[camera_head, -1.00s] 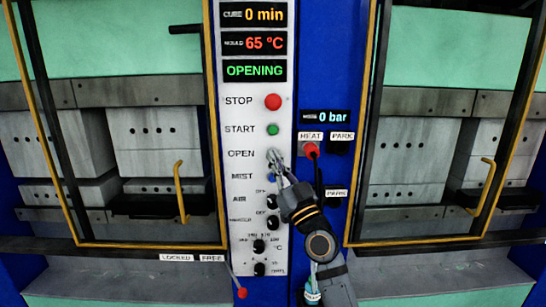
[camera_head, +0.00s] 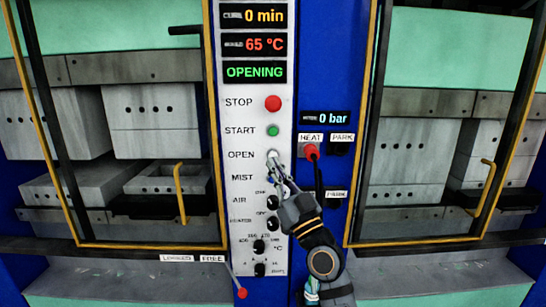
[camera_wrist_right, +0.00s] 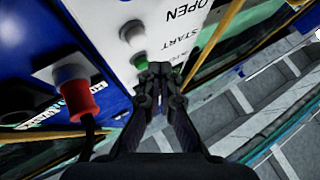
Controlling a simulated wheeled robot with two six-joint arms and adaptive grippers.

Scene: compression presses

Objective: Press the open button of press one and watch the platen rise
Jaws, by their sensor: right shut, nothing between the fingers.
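The white OPEN button (camera_head: 272,155) is on the white control panel (camera_head: 240,105). It also shows in the right wrist view (camera_wrist_right: 132,33). My right gripper (camera_head: 275,168) is shut and empty, its tips just below the OPEN button in the head view; in the wrist view the gripper (camera_wrist_right: 160,80) appears apart from it. The green display (camera_head: 254,72) reads OPENING. In the left press, the grey upper platen (camera_head: 140,93) and upper mould blocks (camera_head: 150,115) stand above the lower mould (camera_head: 165,180), with a clear gap between. My left gripper is not in view.
The red STOP button (camera_head: 273,103) and green START button (camera_head: 273,131) sit above OPEN. A red HEAT knob (camera_head: 310,151) stands out right of the gripper. Dark selector knobs (camera_head: 273,202) lie below. The right press (camera_head: 400,150) is closed.

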